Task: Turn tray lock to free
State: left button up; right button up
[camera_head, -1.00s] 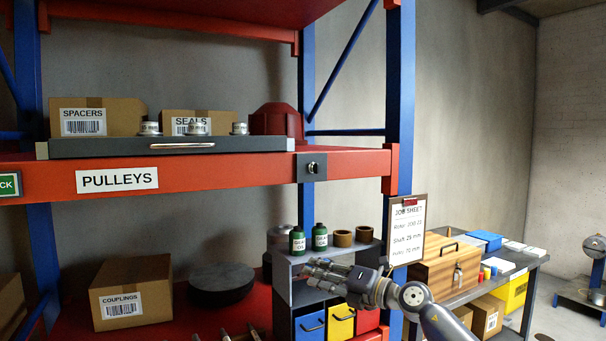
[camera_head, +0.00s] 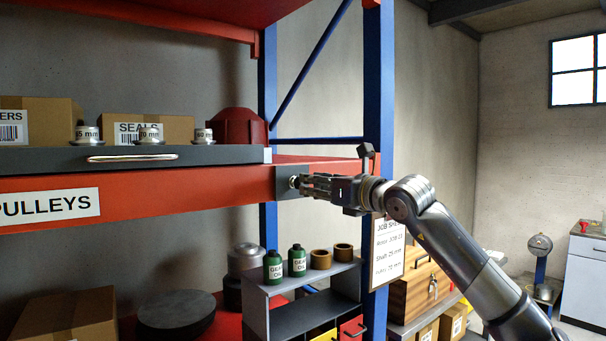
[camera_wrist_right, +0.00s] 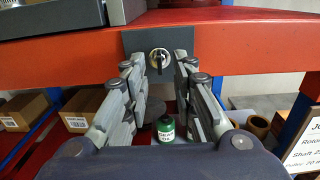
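The tray lock (camera_head: 294,182) is a small round metal knob on a dark plate on the red shelf beam, right of the tray's end. It also shows in the right wrist view (camera_wrist_right: 159,59), where its bar looks close to upright. My right gripper (camera_head: 304,184) points at the lock from the right. In the wrist view its fingers (camera_wrist_right: 160,66) are apart, one on each side of the knob, with a gap to it. The grey tray (camera_head: 220,155) with a light handle sits on the shelf above and left. My left gripper is not in view.
Three metal pulleys (camera_head: 150,135) stand on the tray before cardboard boxes (camera_head: 170,124). Below the beam, a grey rack (camera_head: 310,279) holds green oil bottles (camera_head: 273,267) and brown rolls. A blue post (camera_head: 379,90) stands behind my right arm.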

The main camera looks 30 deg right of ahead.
aim_at(298, 183)
jog(key=w+p, duration=0.1)
jog(key=w, duration=0.3)
jog(key=shift+w+a+p, duration=0.2)
jog(key=shift+w+p, duration=0.1)
jog(key=shift+p, duration=0.05)
jog(key=shift+f, duration=0.1)
jog(key=shift+c, duration=0.6)
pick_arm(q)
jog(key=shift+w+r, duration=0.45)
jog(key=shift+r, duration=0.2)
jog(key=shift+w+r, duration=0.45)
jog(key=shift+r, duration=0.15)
pick_arm(e)
grip_shut()
